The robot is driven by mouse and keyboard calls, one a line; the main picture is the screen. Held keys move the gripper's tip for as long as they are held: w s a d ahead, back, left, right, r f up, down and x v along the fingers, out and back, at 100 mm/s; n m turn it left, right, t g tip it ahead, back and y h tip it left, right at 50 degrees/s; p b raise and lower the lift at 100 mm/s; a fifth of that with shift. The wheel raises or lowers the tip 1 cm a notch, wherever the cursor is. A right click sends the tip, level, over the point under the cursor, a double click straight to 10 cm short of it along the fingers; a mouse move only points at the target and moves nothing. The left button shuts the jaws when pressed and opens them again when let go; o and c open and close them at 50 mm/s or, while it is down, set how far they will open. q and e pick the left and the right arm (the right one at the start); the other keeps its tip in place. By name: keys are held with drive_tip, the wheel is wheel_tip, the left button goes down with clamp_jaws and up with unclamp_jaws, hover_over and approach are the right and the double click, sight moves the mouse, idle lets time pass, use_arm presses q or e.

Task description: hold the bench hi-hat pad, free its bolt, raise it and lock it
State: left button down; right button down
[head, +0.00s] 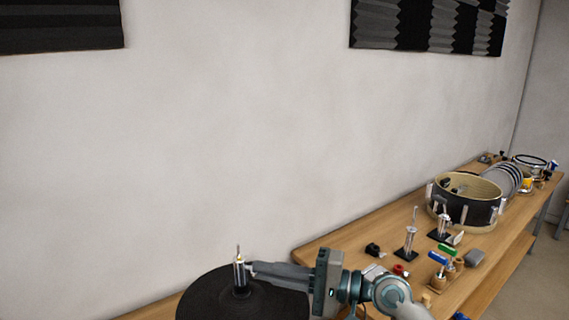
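The bench hi-hat pad (208,299) is a round black disc at the bottom centre, cut off by the frame's lower edge. A black and silver clutch with its bolt (239,272) stands upright at its middle. My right gripper (250,269) comes in from the right, with its fingers level and their tips at the clutch. The fingers look close together, but I cannot tell whether they grip it. My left gripper is not in view.
A wooden bench (340,243) runs to the back right. On it stand a drum shell (466,208), small stands (408,243), green and blue-handled tools (443,253) and a red part (400,270). A plain wall rises behind, with dark foam panels (425,25) high up.

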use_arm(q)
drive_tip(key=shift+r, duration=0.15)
use_arm(e)
drive_tip(key=shift+r, duration=0.1)
drive_tip(key=m, duration=0.4)
drive_tip(key=shift+m, duration=0.3)
drive_tip(key=m, duration=0.8)
drive_tip(key=shift+r, duration=0.1)
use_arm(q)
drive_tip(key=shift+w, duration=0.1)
use_arm(e)
drive_tip(key=m, duration=0.4)
drive_tip(key=shift+s, duration=0.1)
drive_tip(key=c, duration=2)
unclamp_jaws()
drive_tip(key=shift+r, duration=0.1)
drive_tip(key=shift+o, duration=0.8)
drive_tip(key=shift+d+f, duration=0.1)
drive_tip(key=shift+f, duration=0.1)
